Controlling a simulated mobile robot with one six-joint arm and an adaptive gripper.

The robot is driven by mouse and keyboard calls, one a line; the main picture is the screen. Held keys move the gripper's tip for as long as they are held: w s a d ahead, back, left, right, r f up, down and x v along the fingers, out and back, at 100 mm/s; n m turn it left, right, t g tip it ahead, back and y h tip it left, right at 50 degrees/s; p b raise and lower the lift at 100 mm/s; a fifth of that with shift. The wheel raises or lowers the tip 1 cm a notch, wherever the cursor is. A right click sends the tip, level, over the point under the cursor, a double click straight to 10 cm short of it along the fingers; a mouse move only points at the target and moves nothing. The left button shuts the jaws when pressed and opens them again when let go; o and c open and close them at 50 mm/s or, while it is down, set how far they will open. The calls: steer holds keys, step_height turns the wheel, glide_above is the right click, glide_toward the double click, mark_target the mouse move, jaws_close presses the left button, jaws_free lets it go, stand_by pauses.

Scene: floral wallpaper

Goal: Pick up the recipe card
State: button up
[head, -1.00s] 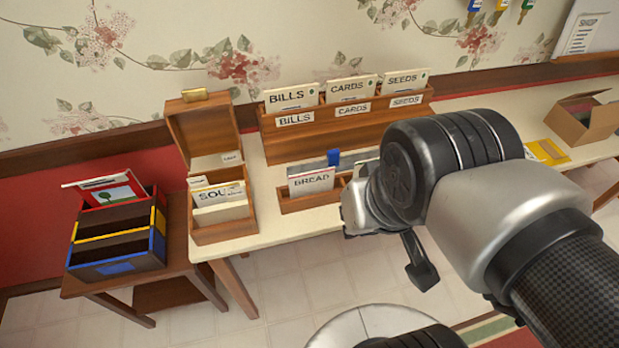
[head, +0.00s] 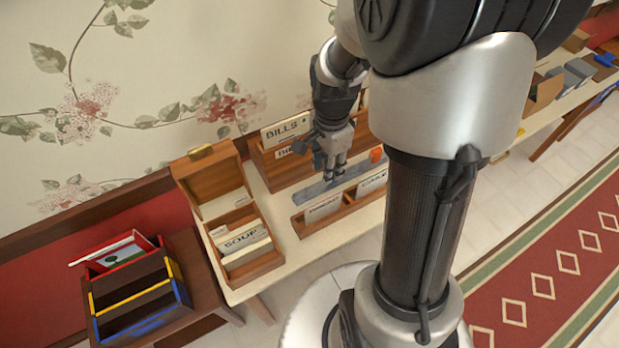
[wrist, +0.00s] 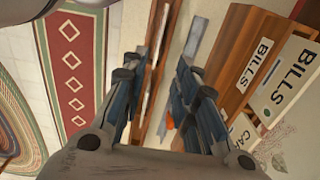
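My gripper (head: 330,178) points down above the table, over the gap between the low wooden tray and the big BILLS organiser. In the wrist view its fingers (wrist: 158,75) are apart with nothing held between them. The low tray (head: 345,208) holds a white card labelled BREAD (head: 323,208) and another labelled card (head: 372,184), partly unreadable. The wooden box (head: 262,268) with raised lid holds cards, the front one labelled SOUP (head: 243,238). I cannot tell which of these is the recipe card.
The organiser (head: 272,165) stands against the wall, partly hidden by my arm. A flat grey strip (head: 312,190) and an orange object (head: 376,154) lie between it and the tray. A coloured divider box (head: 140,312) with a picture card (head: 113,252) stands on the lower left table.

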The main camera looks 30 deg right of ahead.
steer(key=b, duration=0.3)
glide_toward(324, 200)
steer(key=f, duration=0.5)
steer(key=shift+w+d+f, duration=0.1)
steer(key=shift+d+f, duration=0.1)
steer(key=shift+f, duration=0.05)
step_height(324, 200, down, 5)
steer(key=shift+a+f+b, duration=0.15)
steer(key=shift+b, duration=0.95)
steer(key=shift+c, duration=0.5)
jaws_close()
